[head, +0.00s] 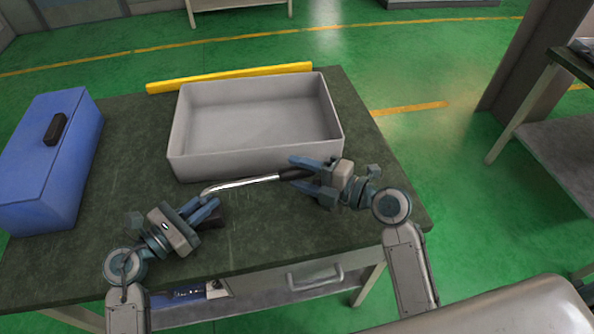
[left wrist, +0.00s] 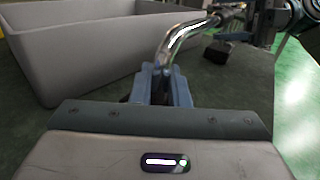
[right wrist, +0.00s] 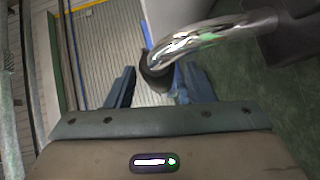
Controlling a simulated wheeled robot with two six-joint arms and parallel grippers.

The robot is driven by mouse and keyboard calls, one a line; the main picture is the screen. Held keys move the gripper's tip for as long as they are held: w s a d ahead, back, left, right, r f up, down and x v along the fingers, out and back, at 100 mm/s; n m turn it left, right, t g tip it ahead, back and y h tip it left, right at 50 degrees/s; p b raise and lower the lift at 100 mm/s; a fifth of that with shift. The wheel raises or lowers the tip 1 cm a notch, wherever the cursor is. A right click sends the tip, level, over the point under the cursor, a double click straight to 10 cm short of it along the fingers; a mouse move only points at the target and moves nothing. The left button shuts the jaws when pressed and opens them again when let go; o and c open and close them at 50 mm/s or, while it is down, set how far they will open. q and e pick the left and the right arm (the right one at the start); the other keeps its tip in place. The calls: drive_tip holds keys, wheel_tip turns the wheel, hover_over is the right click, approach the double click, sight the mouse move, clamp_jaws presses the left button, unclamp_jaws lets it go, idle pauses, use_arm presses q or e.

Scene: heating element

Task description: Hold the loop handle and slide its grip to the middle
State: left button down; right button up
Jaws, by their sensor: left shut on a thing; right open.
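The loop handle shows as a shiny metal rod (head: 245,183) with a black grip (head: 293,174) at its right end, held across the table in front of the tray. My left gripper (head: 207,206) is shut on the rod's left end; the rod (left wrist: 178,38) rises from between its fingers in the left wrist view. My right gripper (head: 306,176) is open, with one finger on each side of the black grip. In the right wrist view the dark grip (right wrist: 155,68) lies between the fingertips; contact cannot be told.
A large empty grey tray (head: 176,150) stands just behind the rod, close to both grippers. A blue box (head: 40,165) with a black handle is at the left. A yellow bar (head: 230,77) lies behind the tray. The table front (head: 265,235) is clear.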

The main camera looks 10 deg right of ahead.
sight(292, 178)
drive_tip(key=shift+w+a+f, duration=0.1)
drive_tip(key=shift+w+a, duration=0.35)
drive_tip(key=shift+a, duration=0.05)
clamp_jaws()
drive_tip(key=shift+a, duration=1.5)
unclamp_jaws()
drive_tip(key=v, duration=1.2)
